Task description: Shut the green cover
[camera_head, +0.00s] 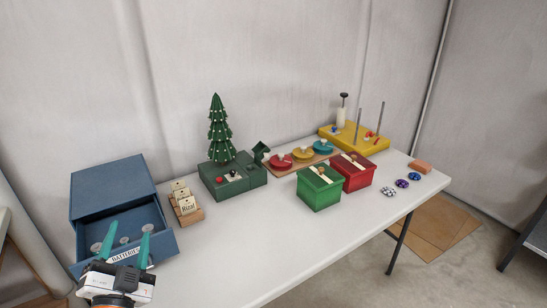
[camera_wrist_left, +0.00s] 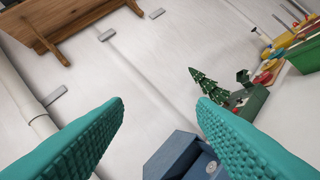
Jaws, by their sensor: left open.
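A small green cover (camera_head: 260,152) stands raised at the right end of a green box (camera_head: 225,182) that carries a decorated toy tree (camera_head: 220,132). In the left wrist view the cover (camera_wrist_left: 243,76) is small, to the right of the tilted tree (camera_wrist_left: 203,80). My left gripper (camera_head: 132,226) is open with teal fingers, in front of the blue drawer at the lower left of the head view, well apart from the cover. My right gripper is out of view.
A blue cabinet (camera_head: 110,185) has its drawer, labelled BATTERIES (camera_head: 125,256), pulled out. A card holder (camera_head: 187,208) stands between cabinet and green box. The table's front middle is clear.

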